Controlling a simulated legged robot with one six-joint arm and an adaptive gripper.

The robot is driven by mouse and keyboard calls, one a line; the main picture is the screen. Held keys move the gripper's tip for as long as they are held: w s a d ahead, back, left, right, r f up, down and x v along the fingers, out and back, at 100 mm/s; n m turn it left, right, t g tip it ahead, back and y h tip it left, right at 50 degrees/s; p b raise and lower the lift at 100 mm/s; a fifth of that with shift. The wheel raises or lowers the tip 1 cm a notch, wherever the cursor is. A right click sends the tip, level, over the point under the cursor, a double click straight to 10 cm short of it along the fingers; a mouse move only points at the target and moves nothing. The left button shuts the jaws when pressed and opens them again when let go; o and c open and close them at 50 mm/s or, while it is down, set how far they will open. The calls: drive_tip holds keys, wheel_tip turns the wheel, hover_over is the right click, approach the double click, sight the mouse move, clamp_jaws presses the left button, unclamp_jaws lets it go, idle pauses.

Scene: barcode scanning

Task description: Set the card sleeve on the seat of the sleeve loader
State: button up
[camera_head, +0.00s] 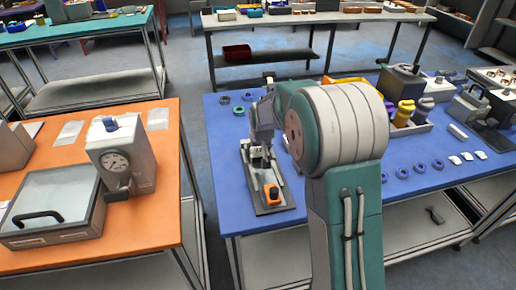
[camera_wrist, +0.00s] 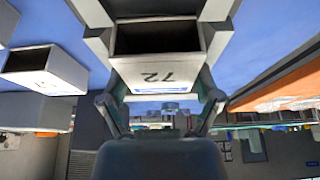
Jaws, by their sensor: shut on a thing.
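A pale box-like card sleeve marked 72 (camera_wrist: 158,76), with a dark open mouth, sits between the fingers of my gripper (camera_wrist: 160,108) in the wrist view. My gripper is shut on it. In the head view my gripper (camera_head: 261,140) points down over the sleeve loader (camera_head: 270,208), a dark flat base with an orange part at its front end, on the blue table. The arm and gripper hide part of the loader. I cannot tell whether the sleeve touches the seat.
The blue table (camera_head: 222,178) also holds several blue rings, a tray of yellow and grey bottles (camera_head: 404,112) and small white pieces to the right. The orange table (camera_head: 150,220) with a gauge box (camera_head: 122,165) stands left, across a gap.

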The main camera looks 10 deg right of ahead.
drive_tip(key=shift+f, duration=0.1)
drive_tip(key=o, duration=0.7)
drive_tip(key=shift+c, duration=0.2)
drive_tip(key=v, duration=1.2)
drive_tip(key=s+r, duration=0.4)
drive_tip(key=s, duration=0.4)
drive_tip(key=s+r, duration=0.3)
drive_tip(key=s, duration=0.5)
drive_tip(key=s+f+t, duration=0.1)
drive_tip(key=s, duration=1.3)
drive_tip(key=shift+s+f, duration=0.25)
drive_tip(key=shift+f, duration=0.1)
